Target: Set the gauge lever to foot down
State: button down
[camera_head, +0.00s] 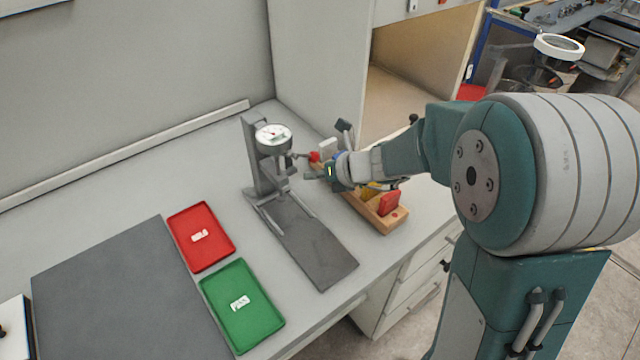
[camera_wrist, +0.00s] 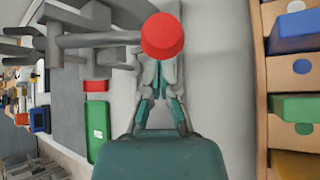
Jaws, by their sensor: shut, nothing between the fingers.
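The thickness gauge (camera_head: 275,150) stands on the table with a round white dial on a grey stand. Its lever ends in a red knob (camera_head: 314,157), to the right of the dial. In the wrist view the red knob (camera_wrist: 162,36) is large, at the top middle, at the end of a grey bar running left. My gripper (camera_head: 312,176) is beside the gauge, close to the knob in the picture. In the wrist view my gripper (camera_wrist: 160,95) is shut and empty, its fingertips just below the knob. I cannot tell whether they touch it. The gauge foot is not clear.
A wooden rack (camera_head: 385,218) with coloured blocks stands right of the gauge, under my arm. A grey plate (camera_head: 318,252) lies in front of the gauge. A red tray (camera_head: 186,248) and a green tray (camera_head: 222,302) with white labels lie to the left, beside a dark mat (camera_head: 120,290).

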jog(key=shift+w+d+r, duration=0.4)
jog(key=shift+d+r, duration=0.15)
jog(key=shift+d, duration=0.1)
jog(key=shift+a, duration=0.2)
jog(key=shift+r, duration=0.1)
jog(key=shift+w+d+r+h, duration=0.15)
jog(key=shift+d+h, duration=0.1)
jog(key=shift+h, duration=0.15)
